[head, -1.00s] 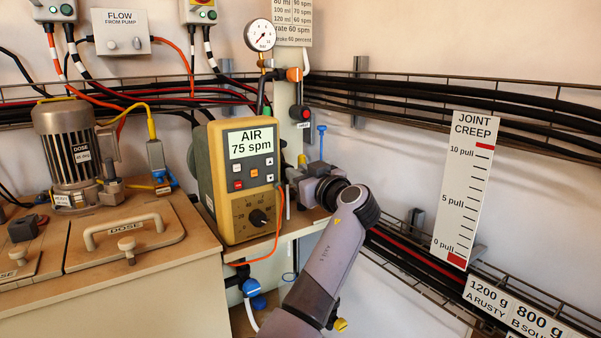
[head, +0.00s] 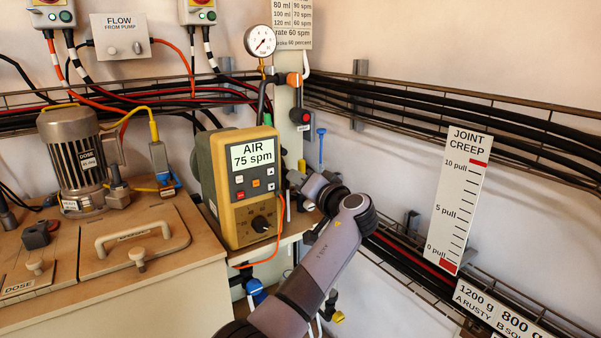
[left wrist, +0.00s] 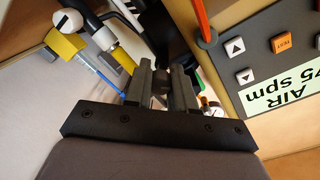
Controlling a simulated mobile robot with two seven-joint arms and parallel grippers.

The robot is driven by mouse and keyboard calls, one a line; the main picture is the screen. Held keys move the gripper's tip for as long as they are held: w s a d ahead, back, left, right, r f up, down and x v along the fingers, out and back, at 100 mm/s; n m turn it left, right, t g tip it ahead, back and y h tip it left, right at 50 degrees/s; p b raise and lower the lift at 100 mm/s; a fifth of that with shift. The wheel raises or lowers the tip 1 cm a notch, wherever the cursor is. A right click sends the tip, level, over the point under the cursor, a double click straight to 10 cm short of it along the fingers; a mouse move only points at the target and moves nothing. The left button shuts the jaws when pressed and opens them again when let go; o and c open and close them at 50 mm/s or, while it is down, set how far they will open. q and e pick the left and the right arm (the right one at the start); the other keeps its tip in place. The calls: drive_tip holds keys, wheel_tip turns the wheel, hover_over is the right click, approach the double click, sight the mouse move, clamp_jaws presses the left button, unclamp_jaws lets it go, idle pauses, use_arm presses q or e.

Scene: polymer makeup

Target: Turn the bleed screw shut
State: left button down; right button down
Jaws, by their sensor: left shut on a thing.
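My left gripper (left wrist: 162,90) is shut on a small dark knob (left wrist: 160,78), which shows between its two fingers in the left wrist view. The knob is taken as the bleed screw; its slot or mark does not show. In the head view the left gripper (head: 299,182) is at the right side of the yellow AIR pump unit (head: 243,195), low beside the white post. The fingertips are small there and partly hidden by the wrist. The pump display (head: 253,155) reads AIR 75 spm. My right gripper is in neither view.
A pressure gauge (head: 260,41) and a red button (head: 306,115) are on the post above. A blue-topped upright part (head: 321,143) stands close behind the gripper. An orange cable (head: 281,225) hangs by the pump's right side. Cable trays line the right wall.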

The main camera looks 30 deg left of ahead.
use_arm(q)
drive_tip(key=m+p, duration=0.2)
drive_tip(key=m, duration=0.1)
drive_tip(key=shift+r+m+p, duration=0.2)
drive_tip(key=shift+m+p, duration=0.1)
drive_tip(key=shift+p, duration=0.1)
drive_tip(key=m+p, duration=0.3)
drive_tip(key=m, duration=0.1)
drive_tip(key=shift+g, duration=0.3)
drive_tip(key=shift+f+m+p, duration=0.15)
drive_tip(key=shift+m+p, duration=0.3)
drive_tip(key=shift+m, duration=0.65)
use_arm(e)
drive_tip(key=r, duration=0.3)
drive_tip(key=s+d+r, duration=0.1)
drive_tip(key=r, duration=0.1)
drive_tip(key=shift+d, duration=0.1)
use_arm(q)
drive_tip(key=shift+f, duration=0.1)
drive_tip(key=c, duration=0.9)
unclamp_jaws()
drive_tip(key=shift+c, duration=0.2)
drive_tip(key=shift+d, duration=0.15)
